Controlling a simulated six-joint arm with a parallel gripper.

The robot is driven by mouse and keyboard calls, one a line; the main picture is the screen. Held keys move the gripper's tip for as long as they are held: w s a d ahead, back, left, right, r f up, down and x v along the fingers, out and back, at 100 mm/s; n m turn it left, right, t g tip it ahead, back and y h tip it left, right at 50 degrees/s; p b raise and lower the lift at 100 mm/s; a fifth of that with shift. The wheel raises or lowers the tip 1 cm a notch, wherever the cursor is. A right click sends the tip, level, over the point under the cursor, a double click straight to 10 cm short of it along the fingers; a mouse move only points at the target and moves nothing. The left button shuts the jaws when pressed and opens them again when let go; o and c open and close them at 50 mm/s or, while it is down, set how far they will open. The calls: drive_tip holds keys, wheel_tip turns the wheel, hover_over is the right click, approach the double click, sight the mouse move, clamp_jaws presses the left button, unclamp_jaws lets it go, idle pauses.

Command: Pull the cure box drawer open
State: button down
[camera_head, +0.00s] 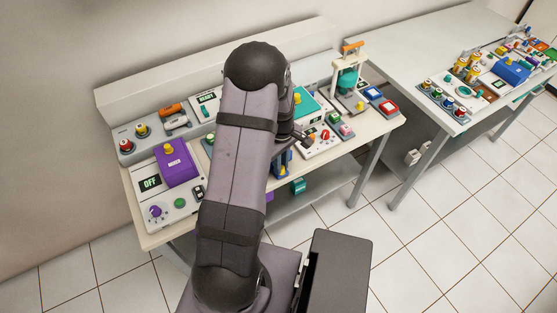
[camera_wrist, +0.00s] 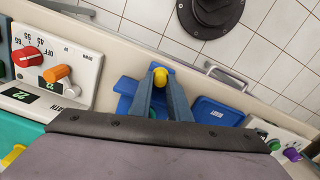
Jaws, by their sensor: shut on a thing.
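A blue box with a yellow knob (camera_wrist: 160,72), which I take to be the cure box drawer (camera_wrist: 126,86), shows in the wrist view near the table's front edge. My gripper (camera_wrist: 160,80) is shut on the yellow knob, with one finger on each side of it. In the head view the drawer (camera_head: 282,169) is a small blue patch at the front edge, beside my arm. My arm and fingers hide much of the box, so how far the drawer is out cannot be told.
A blue lidded block (camera_wrist: 216,112) stands right of the fingers in the wrist view. A white panel with red and orange knobs (camera_wrist: 52,70) is on the left. In the head view, a purple-lidded unit (camera_head: 175,163) stands left of my arm.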

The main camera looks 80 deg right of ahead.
drive_tip(key=c, duration=1.7)
unclamp_jaws()
drive_tip(key=shift+o, duration=0.2)
drive_tip(key=shift+r, duration=0.15)
drive_tip(key=shift+r+b, duration=1.1)
drive_tip(key=shift+r, duration=2.45)
